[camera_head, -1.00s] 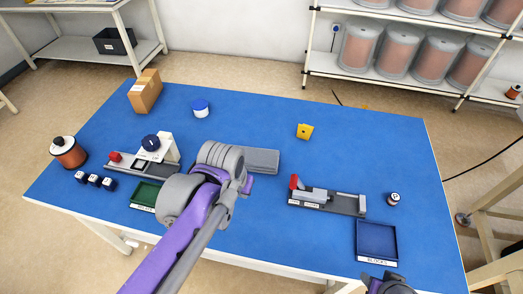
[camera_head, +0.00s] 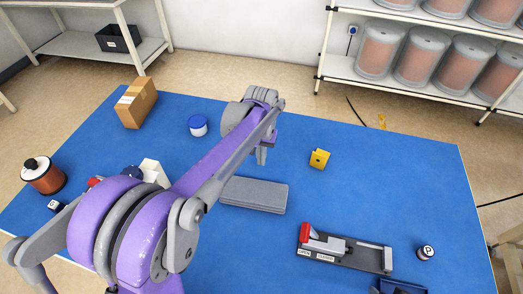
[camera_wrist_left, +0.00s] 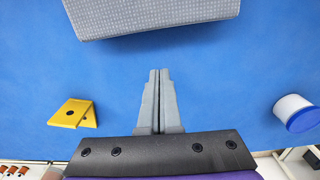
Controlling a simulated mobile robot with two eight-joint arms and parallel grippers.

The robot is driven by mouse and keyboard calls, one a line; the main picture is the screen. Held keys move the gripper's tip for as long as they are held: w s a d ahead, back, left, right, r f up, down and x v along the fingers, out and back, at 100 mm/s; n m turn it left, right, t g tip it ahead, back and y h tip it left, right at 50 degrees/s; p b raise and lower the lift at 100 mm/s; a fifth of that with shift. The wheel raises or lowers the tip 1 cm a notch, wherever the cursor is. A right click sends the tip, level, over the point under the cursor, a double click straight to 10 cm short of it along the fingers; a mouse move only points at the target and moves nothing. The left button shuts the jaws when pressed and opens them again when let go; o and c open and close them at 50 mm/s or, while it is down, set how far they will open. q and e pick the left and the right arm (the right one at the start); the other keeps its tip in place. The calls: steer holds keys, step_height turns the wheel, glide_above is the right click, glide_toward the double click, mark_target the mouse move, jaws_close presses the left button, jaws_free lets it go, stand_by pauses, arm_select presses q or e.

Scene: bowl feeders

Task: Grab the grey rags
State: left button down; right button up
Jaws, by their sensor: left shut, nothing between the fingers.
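The grey rags (camera_head: 253,196) lie as a flat, stacked rectangular block on the middle of the blue table. Their speckled grey edge also shows at the top of the left wrist view (camera_wrist_left: 150,18). My left gripper (camera_head: 262,157) hangs just beyond the rags in the head view, above the table and apart from them. In the left wrist view its two grey fingers (camera_wrist_left: 159,72) are together, with nothing between them and bare blue surface between their tips and the rags. My right gripper is out of view.
A cardboard box (camera_head: 136,103) is at the back left. A red-handled clamp fixture (camera_head: 345,249) sits at front right. My left arm hides part of the left side.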

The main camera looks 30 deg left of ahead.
mark_target(254, 194)
arm_select(q)
step_height(254, 194, down, 4)
steer(key=shift+w+f, duration=0.1)
steer(key=shift+w, duration=0.05)
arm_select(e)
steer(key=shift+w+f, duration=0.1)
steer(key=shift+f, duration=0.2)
arm_select(q)
steer(key=s, duration=0.2)
steer(key=shift+s+d+r, duration=0.3)
steer(key=shift+s+r, duration=0.05)
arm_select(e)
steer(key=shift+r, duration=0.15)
arm_select(q)
steer(key=shift+s+d, duration=0.15)
steer(key=shift+s, duration=0.45)
steer(key=shift+s, duration=0.1)
